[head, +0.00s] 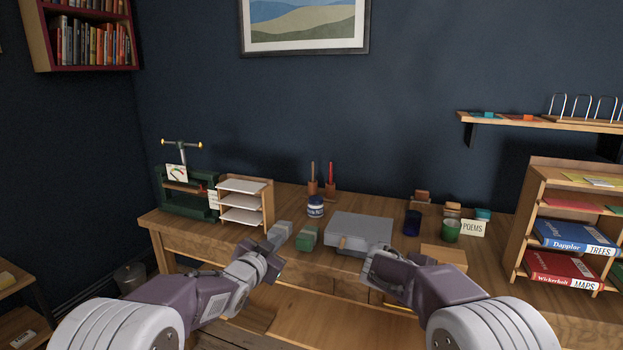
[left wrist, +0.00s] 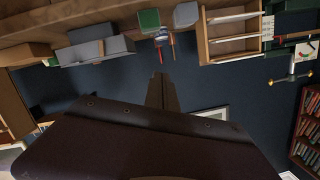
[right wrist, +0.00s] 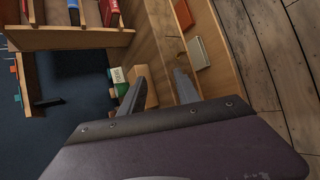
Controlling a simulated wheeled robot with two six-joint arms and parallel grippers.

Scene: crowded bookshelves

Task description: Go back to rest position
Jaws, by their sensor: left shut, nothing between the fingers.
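My left gripper (head: 270,248) is in front of the desk's front edge, at the left of the middle in the head view. In the left wrist view its two fingers (left wrist: 160,78) are together, with nothing between them. My right gripper (head: 372,262) is at the desk's front edge, below the grey box. In the right wrist view its fingers (right wrist: 158,75) stand apart. A tan block shows beyond them, and I see nothing held.
The wooden desk (head: 180,232) carries a grey box (head: 360,231), a green block (head: 307,238), a grey block (head: 281,231), a small shelf (head: 267,205) and a green press (head: 175,205). A bookshelf (head: 537,190) stands at the right. A bin (head: 130,276) is on the floor at left.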

